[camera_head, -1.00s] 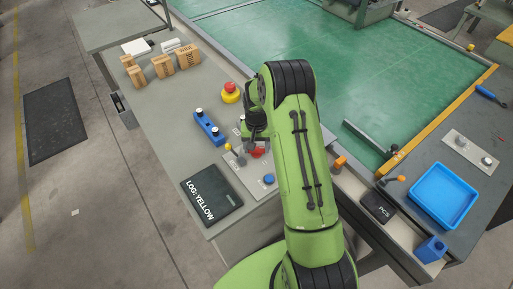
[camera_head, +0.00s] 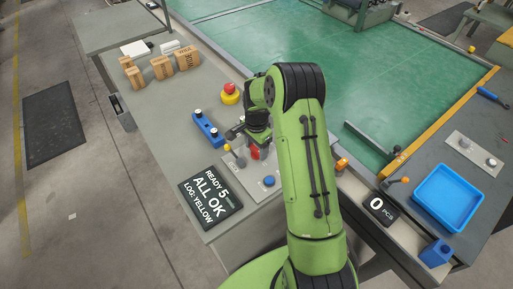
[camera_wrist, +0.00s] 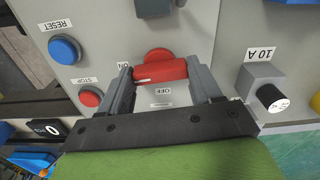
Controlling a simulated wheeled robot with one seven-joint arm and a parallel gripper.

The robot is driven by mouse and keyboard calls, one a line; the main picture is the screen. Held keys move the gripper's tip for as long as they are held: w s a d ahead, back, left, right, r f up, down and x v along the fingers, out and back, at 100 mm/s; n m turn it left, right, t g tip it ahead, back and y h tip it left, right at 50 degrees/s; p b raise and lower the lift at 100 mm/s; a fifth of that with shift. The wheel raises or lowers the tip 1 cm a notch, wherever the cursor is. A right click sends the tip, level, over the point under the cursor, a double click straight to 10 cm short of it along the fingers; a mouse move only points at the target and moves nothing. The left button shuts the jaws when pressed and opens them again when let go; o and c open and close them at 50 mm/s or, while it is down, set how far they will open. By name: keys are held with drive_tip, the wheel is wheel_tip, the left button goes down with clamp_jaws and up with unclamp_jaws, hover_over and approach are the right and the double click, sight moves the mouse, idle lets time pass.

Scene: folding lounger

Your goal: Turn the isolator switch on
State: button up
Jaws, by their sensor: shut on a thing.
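The isolator switch (camera_wrist: 160,68) is a red rotary handle on a grey panel. In the wrist view it lies across the picture, with an ON label at its left and an OFF label below it. My gripper (camera_wrist: 163,76) is shut on the red handle, one finger at each end. In the head view the red switch (camera_head: 255,153) shows just below my gripper (camera_head: 256,141), partly hidden by my wrist. The display (camera_head: 211,200) reads READY 5, ALL OK, LOG: YELLOW.
A blue RESET button (camera_wrist: 64,49) and a red STOP button (camera_wrist: 90,97) sit left of the switch; a black 10 A knob (camera_wrist: 270,96) sits right. A blue block with buttons (camera_head: 208,130) and a red-yellow emergency stop (camera_head: 230,94) stand nearby. A counter (camera_head: 382,209) reads 0 PCS.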

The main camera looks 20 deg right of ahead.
sight(256, 149)
drive_tip(key=shift+m, duration=0.6)
drive_tip(key=o, duration=1.1)
drive_tip(key=shift+c, duration=0.2)
wheel_tip(256, 149, up, 16)
drive_tip(key=p, duration=0.2)
drive_tip(key=shift+f, duration=0.1)
